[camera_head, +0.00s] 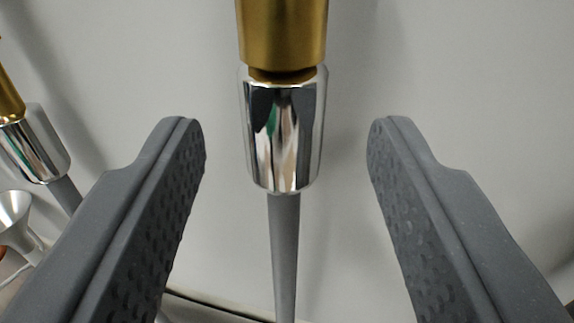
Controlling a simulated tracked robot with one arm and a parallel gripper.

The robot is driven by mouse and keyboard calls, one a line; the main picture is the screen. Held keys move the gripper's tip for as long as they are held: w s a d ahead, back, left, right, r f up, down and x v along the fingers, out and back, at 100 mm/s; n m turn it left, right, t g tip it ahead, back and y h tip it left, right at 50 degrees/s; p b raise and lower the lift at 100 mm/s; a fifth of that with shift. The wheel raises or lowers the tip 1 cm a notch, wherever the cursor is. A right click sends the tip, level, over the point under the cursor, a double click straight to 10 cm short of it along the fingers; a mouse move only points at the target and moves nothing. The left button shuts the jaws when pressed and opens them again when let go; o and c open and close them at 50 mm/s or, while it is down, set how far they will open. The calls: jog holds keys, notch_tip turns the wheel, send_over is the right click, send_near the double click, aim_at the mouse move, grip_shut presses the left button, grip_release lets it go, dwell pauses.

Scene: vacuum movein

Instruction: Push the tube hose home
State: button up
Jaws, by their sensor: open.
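A grey tube hose (284,250) hangs in the middle of the camera_head view. Its upper end runs into a shiny chrome sleeve (285,135). The sleeve sits just under a brass fitting (283,30), with a narrow darker brass neck showing between them. My gripper (286,150) is open, with one grey textured finger on each side of the sleeve. There is a clear gap on both sides, and neither finger touches the sleeve or hose. The hose's lower end is out of view.
A second brass fitting (8,98) with a chrome sleeve (36,146) and grey hose is at the left edge. Below it is a silvery funnel-shaped part (12,210). A pale grey wall (440,60) stands behind, bare to the right.

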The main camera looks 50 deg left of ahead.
jog(key=v, duration=1.2)
jog(key=shift+w+r, duration=0.1)
jog(key=w+d+r+m+t+h+b, duration=0.1)
jog(key=d+r+m+t+h, duration=0.2)
jog(key=r, duration=0.6)
jog(key=w+d+r+t+h, duration=0.1)
jog(key=d+r+t+h, duration=0.15)
jog(key=r+h, duration=0.45)
jog(key=w+d+r+m+t+h+b, duration=0.1)
jog(key=w+d+r+m+t+h, duration=0.15)
jog(key=r, duration=0.85)
jog(key=s+d+r+m+g+h, duration=0.1)
jog(key=s+d+r+m+h, duration=0.25)
jog(key=s+r, duration=0.35)
jog(key=s+a+g+y+b, duration=0.1)
jog(key=s+a+g+y, duration=0.1)
jog(key=s, duration=0.9)
jog(key=shift+a+m+g, duration=0.25)
jog(key=shift+m+g, duration=0.15)
jog(key=shift+g, duration=0.3)
